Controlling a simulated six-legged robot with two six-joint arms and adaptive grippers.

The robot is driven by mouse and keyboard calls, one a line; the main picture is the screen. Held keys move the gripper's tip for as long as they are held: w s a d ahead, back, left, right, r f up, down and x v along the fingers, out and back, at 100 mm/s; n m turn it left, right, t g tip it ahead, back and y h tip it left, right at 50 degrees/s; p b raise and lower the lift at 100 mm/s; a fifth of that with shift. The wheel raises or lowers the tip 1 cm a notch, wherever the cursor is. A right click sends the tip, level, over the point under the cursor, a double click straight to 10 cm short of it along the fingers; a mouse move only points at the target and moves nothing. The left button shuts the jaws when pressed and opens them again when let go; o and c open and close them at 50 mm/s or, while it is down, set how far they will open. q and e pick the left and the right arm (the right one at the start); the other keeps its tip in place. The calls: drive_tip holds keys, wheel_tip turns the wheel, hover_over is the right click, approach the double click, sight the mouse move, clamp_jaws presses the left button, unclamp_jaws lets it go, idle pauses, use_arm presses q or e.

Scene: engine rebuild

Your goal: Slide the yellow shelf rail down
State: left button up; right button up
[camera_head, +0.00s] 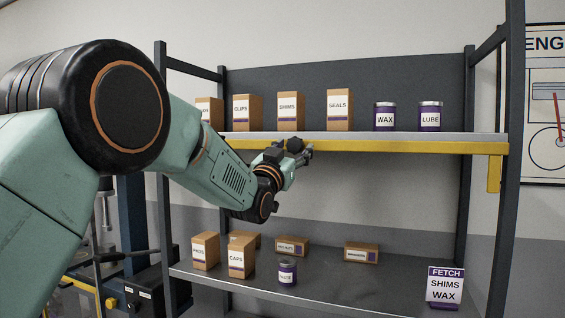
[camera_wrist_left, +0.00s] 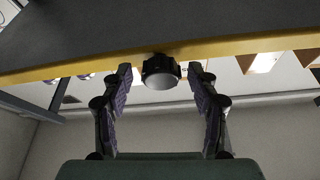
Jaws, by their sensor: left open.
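The yellow shelf rail (camera_head: 400,146) runs along the front edge of the upper shelf, with a short yellow piece hanging down at its right end. It also crosses the left wrist view as a yellow strip (camera_wrist_left: 70,68). A black knob with a pale round face (camera_wrist_left: 160,75) sits at the rail. In the head view, the dark knob (camera_head: 295,144) is partly covered by my gripper. My left gripper (camera_head: 303,153) is at the rail, its fingers open on either side of the knob, with visible gaps. My right gripper is in neither view.
The upper shelf (camera_head: 350,135) holds several labelled boxes and two purple cans, including a wax can (camera_head: 384,117). The lower shelf (camera_head: 330,285) holds boxes, a purple can and a fetch sign (camera_head: 445,287). Dark posts (camera_head: 510,120) frame the rack. Space between the shelves is open.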

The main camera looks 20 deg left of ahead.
use_arm(q)
drive_tip(key=v, duration=1.1)
drive_tip(key=shift+d, duration=0.1)
drive_tip(key=shift+w, duration=0.1)
